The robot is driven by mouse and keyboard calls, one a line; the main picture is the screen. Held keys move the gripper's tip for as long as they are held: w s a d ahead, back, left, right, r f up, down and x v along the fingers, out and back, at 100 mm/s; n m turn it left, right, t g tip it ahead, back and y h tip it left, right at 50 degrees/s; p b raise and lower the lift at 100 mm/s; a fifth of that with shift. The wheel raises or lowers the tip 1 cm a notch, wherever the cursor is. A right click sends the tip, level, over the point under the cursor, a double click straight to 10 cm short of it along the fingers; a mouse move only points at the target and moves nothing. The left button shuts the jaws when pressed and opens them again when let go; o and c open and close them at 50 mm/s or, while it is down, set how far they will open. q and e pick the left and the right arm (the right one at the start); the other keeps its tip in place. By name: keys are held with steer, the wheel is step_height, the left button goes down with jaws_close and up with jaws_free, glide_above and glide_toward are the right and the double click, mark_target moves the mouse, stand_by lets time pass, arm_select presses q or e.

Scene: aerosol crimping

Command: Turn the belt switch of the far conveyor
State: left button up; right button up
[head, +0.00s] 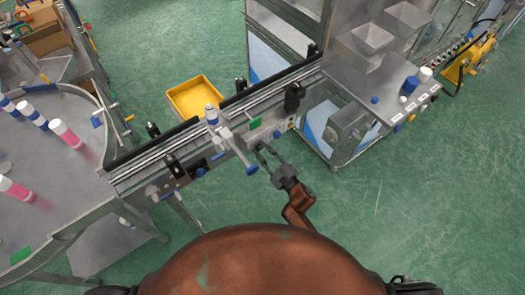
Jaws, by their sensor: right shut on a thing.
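A long grey conveyor (240,111) with a dark belt runs from lower left to upper right in the head view. My right gripper (264,151) reaches up from below to the conveyor's near side. Its fingers are shut on a small part at the side rail, which looks like the belt switch. The fingers hide most of the switch, so its turn position cannot be told. A blue knob (252,170) is just left of the fingers, and another small blue knob (277,134) is just above right. My left gripper is out of view.
A yellow tray (194,97) lies behind the conveyor. A steel table (55,130) with pink and blue-white cans is at left. Green floor is open at lower right.

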steer(key=n+b, duration=0.1)
steer(key=n, duration=0.2)
steer(key=shift+f+n, duration=0.15)
steer(key=shift+n, duration=0.25)
steer(key=n+b, duration=0.1)
steer(key=n, duration=0.1)
steer(key=shift+n, duration=0.3)
steer(key=n+b, duration=0.2)
steer(key=n, duration=0.4)
steer(key=shift+f+b, duration=0.1)
steer(key=shift+b, duration=0.2)
steer(key=o, duration=1.2)
steer(key=shift+c, duration=0.2)
steer(key=shift+s, duration=0.1)
